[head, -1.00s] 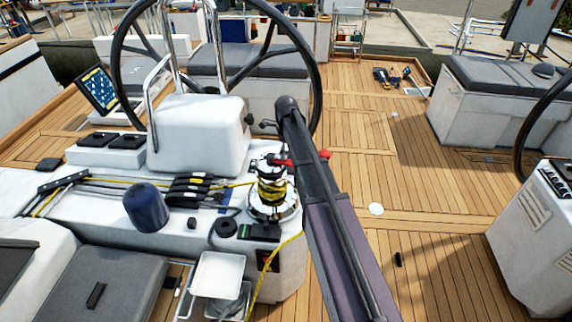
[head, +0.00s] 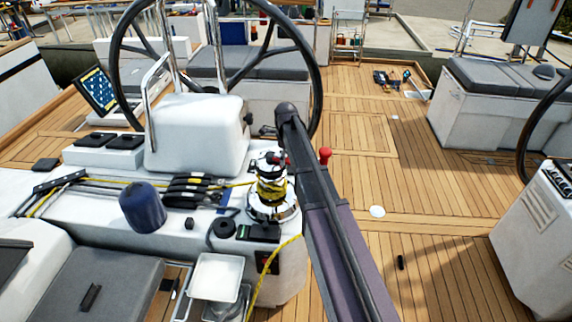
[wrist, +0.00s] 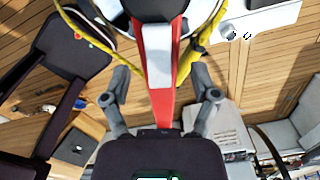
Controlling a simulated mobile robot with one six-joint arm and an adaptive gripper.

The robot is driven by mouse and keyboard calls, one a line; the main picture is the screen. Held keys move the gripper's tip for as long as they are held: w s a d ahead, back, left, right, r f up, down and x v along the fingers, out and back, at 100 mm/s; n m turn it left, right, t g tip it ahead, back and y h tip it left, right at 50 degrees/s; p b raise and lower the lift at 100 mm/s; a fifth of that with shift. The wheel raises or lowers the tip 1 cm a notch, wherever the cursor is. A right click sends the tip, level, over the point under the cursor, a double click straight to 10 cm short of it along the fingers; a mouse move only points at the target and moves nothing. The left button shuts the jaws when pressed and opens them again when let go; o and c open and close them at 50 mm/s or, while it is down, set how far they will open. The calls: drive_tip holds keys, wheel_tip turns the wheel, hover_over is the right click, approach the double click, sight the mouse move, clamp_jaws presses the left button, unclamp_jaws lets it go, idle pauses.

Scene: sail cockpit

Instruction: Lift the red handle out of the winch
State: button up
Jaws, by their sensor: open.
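The winch (head: 270,203) stands on the white cockpit console, with yellow rope wound around its drum. The red handle sits at its top. In the head view my arm covers most of the handle; a red end knob (head: 325,155) shows to the right of the arm. In the wrist view the red handle (wrist: 162,105), with a pale grey panel, runs from the top edge down between the fingers of my gripper (wrist: 160,82). The fingers are open, one on each side, with gaps to the handle. The gripper is hidden in the head view.
A steering wheel (head: 315,75) and white pedestal (head: 195,135) stand behind the winch. A dark blue drum (head: 143,207) and rope clutches (head: 192,190) are to its left. Yellow rope (head: 262,275) hangs down the console front. Wooden deck (head: 375,240) to the right is mostly clear.

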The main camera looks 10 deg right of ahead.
drive_tip(key=shift+f+b, duration=0.5)
drive_tip(key=shift+f, duration=0.25)
clamp_jaws()
